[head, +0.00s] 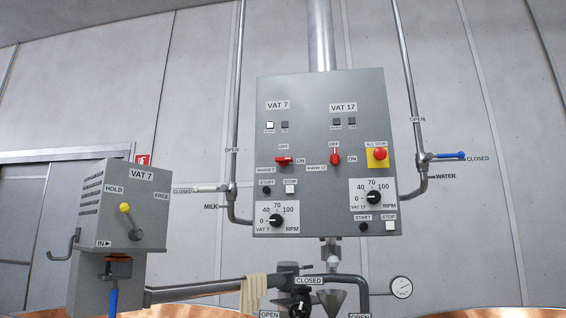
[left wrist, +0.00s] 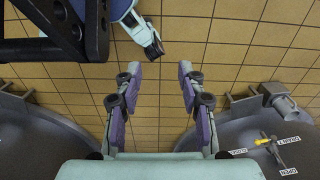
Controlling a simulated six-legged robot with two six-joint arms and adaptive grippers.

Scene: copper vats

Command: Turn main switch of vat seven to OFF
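The main switch of vat seven (head: 284,161) is a red handle on the left half of a grey panel (head: 325,90), under the VAT 7 label. Its handle lies horizontal, toward the ON mark on its right; OFF is printed above it. One small lamp (head: 270,125) under the VAT 7 label is white. My left gripper (left wrist: 158,78) is open and empty in the left wrist view, with tan floor tiles beyond its fingers. Neither gripper shows in the head view, and nothing touches the switch. My right gripper is not seen.
Beside it is the red switch of vat 17 (head: 335,158), its handle upright toward OFF. A red all-stop button (head: 380,153) sits further right. A grey VAT 7 box (head: 120,210) with a yellow-knobbed lever stands at left. Pipes with valve handles flank the panel.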

